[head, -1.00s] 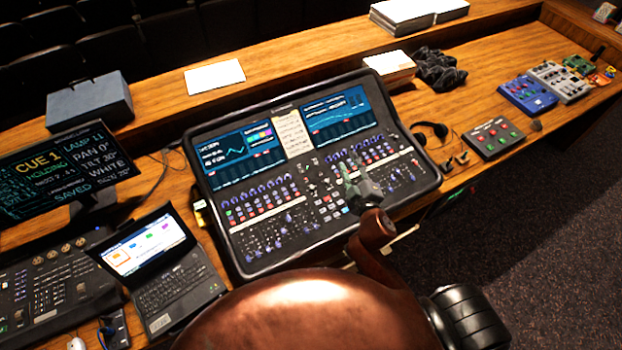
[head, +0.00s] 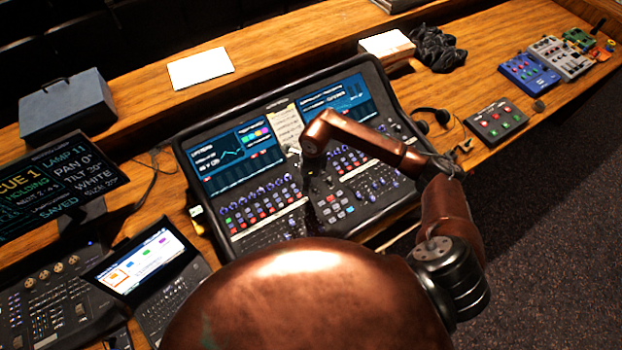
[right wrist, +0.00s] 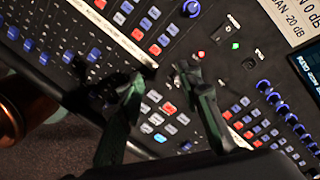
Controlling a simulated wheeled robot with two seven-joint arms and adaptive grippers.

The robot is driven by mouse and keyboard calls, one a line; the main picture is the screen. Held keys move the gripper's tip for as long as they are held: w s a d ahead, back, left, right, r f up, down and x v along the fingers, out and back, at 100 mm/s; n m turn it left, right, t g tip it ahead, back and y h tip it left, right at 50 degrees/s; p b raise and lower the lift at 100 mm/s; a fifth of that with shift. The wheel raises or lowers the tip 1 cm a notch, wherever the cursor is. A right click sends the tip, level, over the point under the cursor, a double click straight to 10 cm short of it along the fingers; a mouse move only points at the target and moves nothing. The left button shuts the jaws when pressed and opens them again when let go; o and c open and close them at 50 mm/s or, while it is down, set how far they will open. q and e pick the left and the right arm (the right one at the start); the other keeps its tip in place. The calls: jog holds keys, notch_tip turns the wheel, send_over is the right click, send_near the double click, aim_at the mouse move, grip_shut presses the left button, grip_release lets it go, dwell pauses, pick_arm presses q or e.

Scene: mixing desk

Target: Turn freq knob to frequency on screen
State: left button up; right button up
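Rows of small blue knobs (head: 262,200) lie below the screens. My right gripper (right wrist: 168,68) is open and empty above the middle of the console; in the head view my copper arm partly covers that area. In the right wrist view, a larger blue knob (right wrist: 190,8) lies beyond the fingertips, and a row of blue knobs (right wrist: 291,119) lies to the right. I cannot tell which knob is freq. My left gripper is not in view.
A laptop (head: 150,262) and a cue monitor (head: 50,185) stand left of the console. Headphones (head: 441,116) and a small button box (head: 496,121) lie to its right. A paper sheet (head: 200,67) lies on the back ledge.

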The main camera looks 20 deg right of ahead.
aim_at(314, 187)
jog(key=d, duration=0.1)
jog(key=d+h, duration=0.1)
jog(key=d, duration=0.1)
jog(key=shift+w+d+f, duration=0.15)
jog(key=shift+w+d, duration=0.05)
jog(key=shift+w, duration=0.2)
notch_tip(314, 187, down, 7)
jog(key=shift+w+r+p, duration=0.1)
jog(key=shift+r+p, duration=0.1)
jog(key=shift+p, duration=0.85)
jog(key=shift+d+f, duration=0.1)
jog(key=shift+f, duration=0.25)
jog(key=shift+c, duration=0.5)
jog(key=shift+c, duration=0.8)
grip_shut()
